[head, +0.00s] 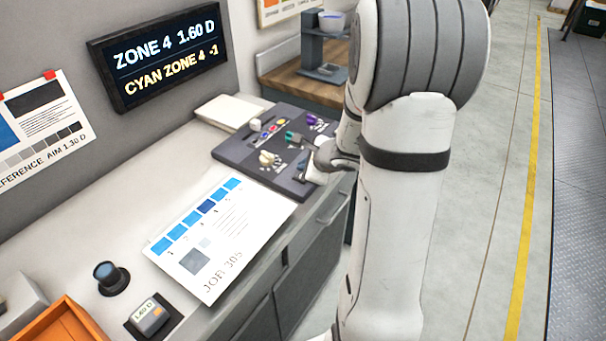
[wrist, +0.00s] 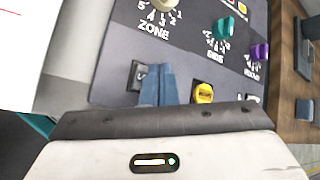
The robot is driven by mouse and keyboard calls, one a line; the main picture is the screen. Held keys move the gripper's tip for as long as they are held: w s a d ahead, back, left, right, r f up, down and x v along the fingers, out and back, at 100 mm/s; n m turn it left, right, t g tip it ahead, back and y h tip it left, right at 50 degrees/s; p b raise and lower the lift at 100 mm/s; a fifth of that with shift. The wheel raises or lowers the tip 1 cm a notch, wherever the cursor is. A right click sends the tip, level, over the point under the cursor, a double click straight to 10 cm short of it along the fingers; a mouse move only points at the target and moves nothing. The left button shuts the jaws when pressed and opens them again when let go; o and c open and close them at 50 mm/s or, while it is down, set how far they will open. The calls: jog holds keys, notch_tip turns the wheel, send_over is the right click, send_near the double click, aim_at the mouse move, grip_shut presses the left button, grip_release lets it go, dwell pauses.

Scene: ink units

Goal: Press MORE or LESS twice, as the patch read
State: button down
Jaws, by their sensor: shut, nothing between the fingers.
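The control panel (head: 275,150) is dark grey, with a cream ZONE knob (wrist: 163,5), a teal knob (wrist: 223,28) and a purple knob (wrist: 260,52). My gripper (wrist: 157,72) is shut and empty, its fingertips low over the panel's near part. They overlap the right side of a dark key (wrist: 138,76) in the wrist view; I cannot tell whether they touch it. A yellow key (wrist: 203,93) is just right of the fingers. MORE and LESS labels are not readable. The display (head: 160,52) reads "ZONE 4 1.60 D" and "CYAN ZONE 4 -1".
A JOB 305 sheet (head: 240,232) with blue patches lies left of the panel. The reading device (head: 149,318) shows 1.60 D. A wall chart (head: 40,125) reads "REFERENCE AIM 1.30 D". An orange tray (head: 62,325) is at the lower left. My arm hides part of the counter.

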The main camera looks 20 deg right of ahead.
jog(key=shift+f, duration=0.15)
jog(key=shift+s+f+b, duration=0.1)
jog(key=shift+f+b, duration=0.2)
jog(key=shift+b, duration=0.4)
jog(key=shift+f+b, duration=0.5)
jog(key=shift+b, duration=0.15)
dwell(0.7)
jog(key=shift+r, duration=0.1)
jog(key=shift+r+p, duration=0.65)
jog(key=shift+r, duration=0.15)
notch_tip(320, 180, up, 5)
jog(key=p, duration=0.4)
jog(key=shift+r, duration=0.1)
dwell(0.6)
